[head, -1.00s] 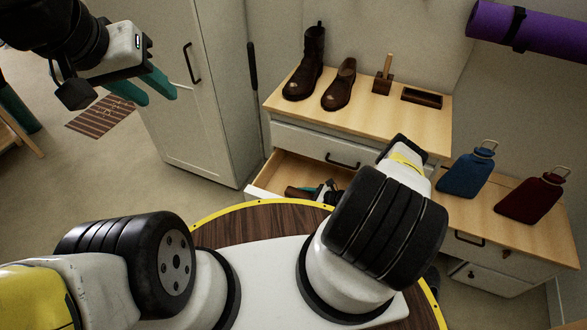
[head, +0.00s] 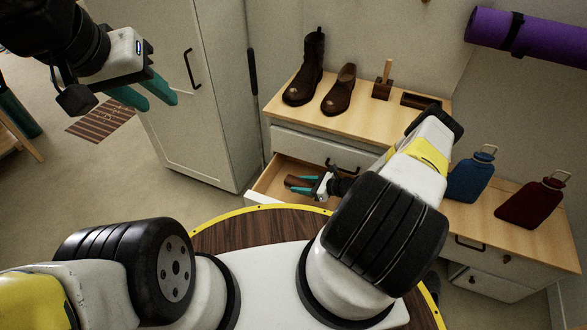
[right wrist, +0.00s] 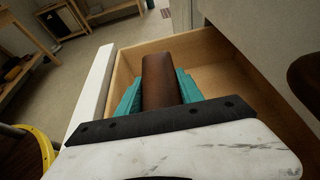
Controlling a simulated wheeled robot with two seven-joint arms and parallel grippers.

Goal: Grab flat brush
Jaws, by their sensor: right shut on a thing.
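A smooth brown piece (right wrist: 160,82), which looks like wood and may be the flat brush, sits between the teal fingers of my right gripper (right wrist: 161,95). In the head view the right gripper (head: 303,185) and the brown piece (head: 292,181) show over the drawer (head: 264,185). The piece's underside is hidden, and I cannot tell how far it is from the drawer floor. My left gripper (head: 162,104) is open and empty, high at the upper left, away from the dresser.
On the dresser top (head: 360,115) stand a tall boot (head: 304,72), a low shoe (head: 339,90), an upright-handled brown item (head: 382,84) and a flat dark brown block (head: 418,101). Blue (head: 469,176) and red (head: 531,200) bottles stand at right. A cabinet (head: 185,110) is left of the drawer.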

